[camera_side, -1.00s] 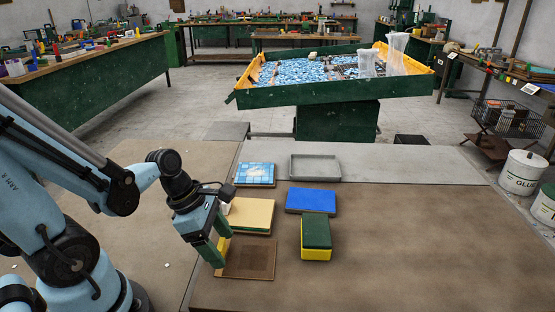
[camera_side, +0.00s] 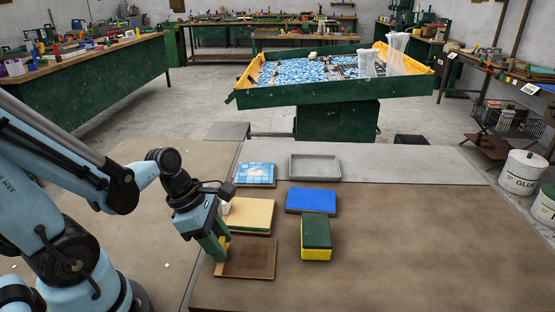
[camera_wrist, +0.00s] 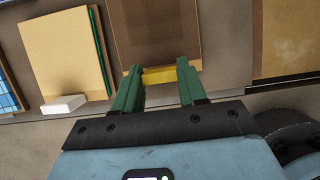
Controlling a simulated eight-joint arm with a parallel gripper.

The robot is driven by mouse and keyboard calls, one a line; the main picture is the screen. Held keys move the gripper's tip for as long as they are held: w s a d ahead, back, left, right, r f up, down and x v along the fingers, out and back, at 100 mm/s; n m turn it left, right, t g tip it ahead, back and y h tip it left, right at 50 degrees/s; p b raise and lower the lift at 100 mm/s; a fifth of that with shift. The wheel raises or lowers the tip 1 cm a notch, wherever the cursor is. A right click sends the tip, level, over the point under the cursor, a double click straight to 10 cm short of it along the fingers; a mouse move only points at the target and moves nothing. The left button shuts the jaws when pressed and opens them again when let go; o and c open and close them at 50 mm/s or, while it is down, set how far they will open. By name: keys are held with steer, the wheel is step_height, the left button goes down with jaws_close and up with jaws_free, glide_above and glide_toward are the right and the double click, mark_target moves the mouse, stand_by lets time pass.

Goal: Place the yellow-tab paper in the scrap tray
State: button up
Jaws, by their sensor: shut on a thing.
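The yellow-tab paper (camera_side: 250,260) is a brown sheet lying flat at the front left of the work surface, and it also shows in the wrist view (camera_wrist: 155,35). Its yellow tab (camera_wrist: 157,76) sits on the edge nearest my gripper. My gripper (camera_side: 220,248) is at the left edge of the sheet, with its green fingers shut on the tab. Both fingers show at the tab's ends in the wrist view. A shallow grey tray (camera_side: 315,178), which looks like the scrap tray, stands empty at the back of the work surface.
A cream pad with a green edge (camera_side: 250,214) lies just behind the sheet, with a white block (camera_wrist: 63,105) beside it. A blue pad (camera_side: 311,200), a green and yellow block (camera_side: 316,236) and a blue tile panel (camera_side: 255,174) lie nearby. The right side is clear.

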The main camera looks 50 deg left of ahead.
steer(key=shift+r, duration=4.65)
steer(key=w+r+m+g+y, duration=0.25)
steer(key=w+m+g, duration=0.2)
steer(key=m, duration=0.85)
steer(key=w+r+m+g+y, duration=0.1)
steer(key=w+r+m+g, duration=0.3)
steer(key=m, duration=1)
steer(key=w+d+f+m+t+y, duration=0.2)
steer(key=w+m+t, duration=0.2)
steer(key=w+m, duration=0.8)
steer(key=w+d+f+m+t+y, duration=0.1)
steer(key=w+d+f+m+t, duration=0.3)
steer(key=w+m, duration=0.85)
steer(key=m, duration=0.3)
glide_above(315, 180)
steer(key=shift+n+t, duration=0.25)
steer(key=f, duration=0.5)
steer(key=shift+w+a+f, duration=0.15)
steer(key=shift+w+a, duration=0.05)
steer(key=shift+w, duration=0.1)
steer(key=shift+f, duration=2.05)
